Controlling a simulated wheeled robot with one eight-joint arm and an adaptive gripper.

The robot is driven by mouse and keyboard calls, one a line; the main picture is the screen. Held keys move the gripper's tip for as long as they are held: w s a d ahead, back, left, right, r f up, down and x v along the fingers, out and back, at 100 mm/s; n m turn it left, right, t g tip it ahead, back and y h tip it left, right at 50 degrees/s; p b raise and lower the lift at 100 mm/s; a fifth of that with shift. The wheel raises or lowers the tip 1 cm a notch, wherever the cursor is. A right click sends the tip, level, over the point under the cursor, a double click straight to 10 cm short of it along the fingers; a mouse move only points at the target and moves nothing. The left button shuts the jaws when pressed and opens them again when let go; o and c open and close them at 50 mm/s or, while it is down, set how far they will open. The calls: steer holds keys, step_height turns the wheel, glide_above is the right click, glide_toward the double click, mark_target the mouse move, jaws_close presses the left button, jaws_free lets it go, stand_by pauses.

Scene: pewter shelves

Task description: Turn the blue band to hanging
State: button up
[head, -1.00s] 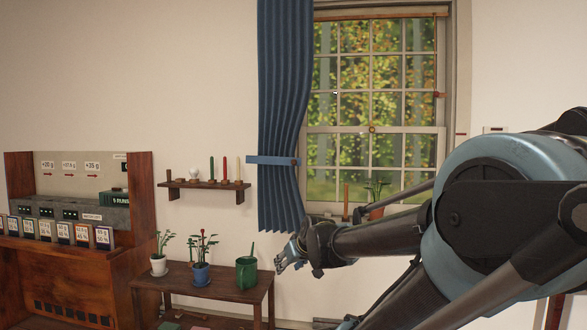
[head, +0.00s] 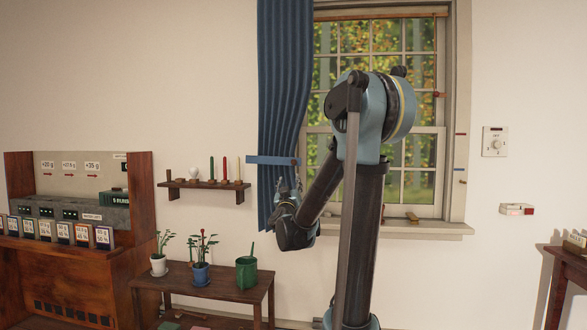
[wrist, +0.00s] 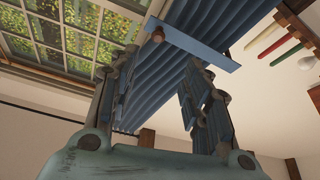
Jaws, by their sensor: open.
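The blue band (head: 272,160) lies level across the blue curtain (head: 283,80), left of the window, as a flat straight strip. In the wrist view the band (wrist: 200,45) crosses the curtain beyond my fingertips, with a small brown knob (wrist: 158,35) at its window end. My gripper (head: 289,184) is just below the band's right part in the head view, pointing up. In the wrist view my gripper (wrist: 162,66) is open and empty, its fingers on either side of the curtain folds. I cannot tell how far the fingertips are from the band.
A small shelf (head: 205,185) with candles hangs left of the curtain. A low table (head: 230,290) with potted plants stands below. The window sill (head: 430,228) runs right of my gripper. A dark wooden table (head: 570,258) is at far right.

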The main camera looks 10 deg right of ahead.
mark_target(294, 163)
steer(key=x, duration=1.7)
steer(key=shift+w+d, duration=0.2)
steer(key=shift+d, duration=0.05)
steer(key=shift+c, duration=0.5)
jaws_close()
steer(key=shift+d, duration=0.1)
